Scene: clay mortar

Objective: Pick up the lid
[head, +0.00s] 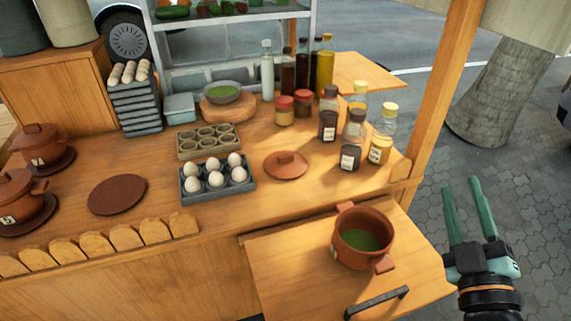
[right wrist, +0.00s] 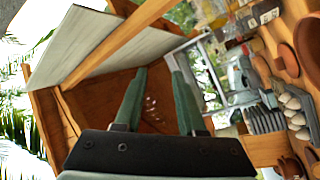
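The lid (head: 286,164) is a round brown clay disc with a small knob. It lies flat on the wooden counter in the head view, right of the egg tray. A clay pot (head: 349,240) with two handles and green contents stands open on the lower shelf in front. My right gripper (head: 463,180) is open and empty, raised at the right beyond the shelf's edge and well apart from the lid. Its two green fingers also show spread in the right wrist view (right wrist: 158,78). My left gripper is not in view.
An egg tray (head: 219,190) stands just left of the lid, with an empty tray (head: 207,148) behind it. Several jars, such as a yellow-capped one (head: 382,135), stand to the right. Lidded pots (head: 40,147) sit far left. A wooden post (head: 449,80) rises at the right.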

